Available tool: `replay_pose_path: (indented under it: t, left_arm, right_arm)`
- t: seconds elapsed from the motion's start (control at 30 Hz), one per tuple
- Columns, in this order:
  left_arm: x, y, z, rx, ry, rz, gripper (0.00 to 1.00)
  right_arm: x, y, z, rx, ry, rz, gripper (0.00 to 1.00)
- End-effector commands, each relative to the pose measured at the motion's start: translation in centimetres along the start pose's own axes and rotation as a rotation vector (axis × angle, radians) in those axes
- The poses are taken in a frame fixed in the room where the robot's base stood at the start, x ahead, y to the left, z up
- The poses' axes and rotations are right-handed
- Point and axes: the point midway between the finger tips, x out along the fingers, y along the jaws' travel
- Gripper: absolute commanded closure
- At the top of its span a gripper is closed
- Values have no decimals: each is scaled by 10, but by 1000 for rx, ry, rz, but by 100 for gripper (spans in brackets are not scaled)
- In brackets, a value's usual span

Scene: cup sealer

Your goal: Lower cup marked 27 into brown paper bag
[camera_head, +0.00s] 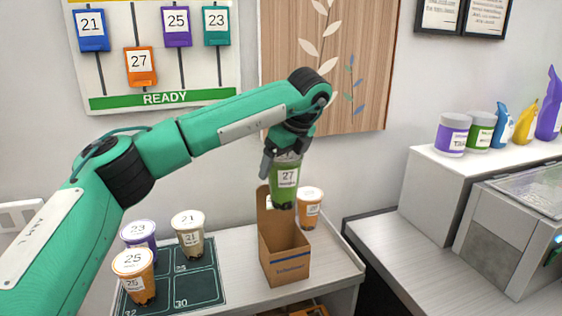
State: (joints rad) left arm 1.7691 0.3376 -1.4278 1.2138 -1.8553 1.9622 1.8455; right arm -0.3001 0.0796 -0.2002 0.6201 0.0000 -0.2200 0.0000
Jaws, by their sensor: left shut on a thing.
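My left gripper (287,157) is shut on the green cup marked 27 (286,182) and holds it upright in the air. The cup is above the open brown paper bag (285,267), and its bottom is near the level of the bag's tall back edge. The bag stands upright on the light counter with its mouth open upward. The gripper's fingers cover part of the cup's top. My right gripper does not show.
An orange cup (310,208) stands behind the bag on the right. Cups marked 23 (138,234), 25 (134,275) and 21 (188,234) stand on or beside the dark numbered mat (196,288) at left. A grey counter (441,255) lies to the right.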

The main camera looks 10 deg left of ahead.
Motion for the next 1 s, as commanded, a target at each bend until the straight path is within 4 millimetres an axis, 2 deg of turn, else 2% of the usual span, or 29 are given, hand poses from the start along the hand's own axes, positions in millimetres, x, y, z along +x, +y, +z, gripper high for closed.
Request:
replay_pose_path:
  t: [0.7,1.0]
  left_arm:
    - [33,0,-14,-1,0,-1,55]
    - [46,0,-19,-1,0,-1,55]
  right_arm:
    - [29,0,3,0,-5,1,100]
    - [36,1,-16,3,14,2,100]
